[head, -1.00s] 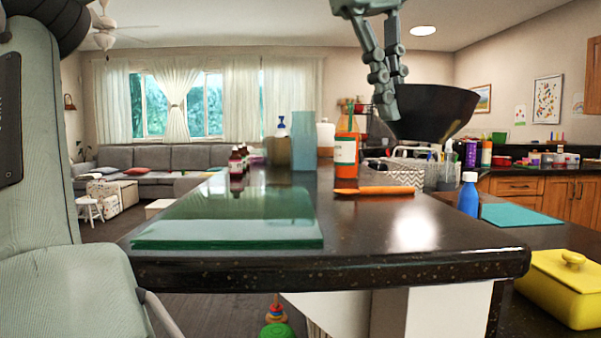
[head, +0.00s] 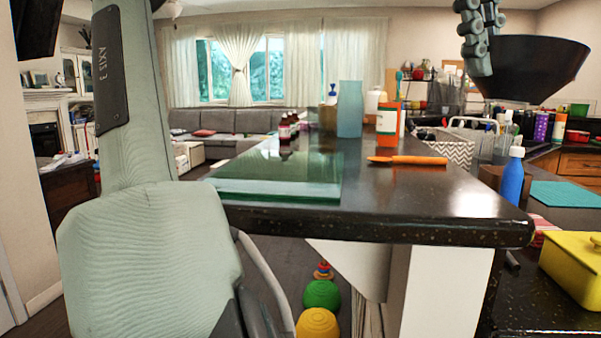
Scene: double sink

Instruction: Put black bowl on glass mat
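The black bowl (head: 538,72) is in the air at the upper right of the head view, roughly upright. My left gripper (head: 484,62) hangs from the top edge of the picture and is shut on the bowl's left rim; its upper part is cut off. My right gripper is not in view.
On the raised dark counter (head: 440,205) lie an orange carrot-like item (head: 408,160), an orange-white bottle (head: 388,124), a blue-grey block (head: 350,110) and small dark red bottles (head: 288,128). A blue bottle (head: 513,176) and a yellow lidded dish (head: 578,265) stand lower at right.

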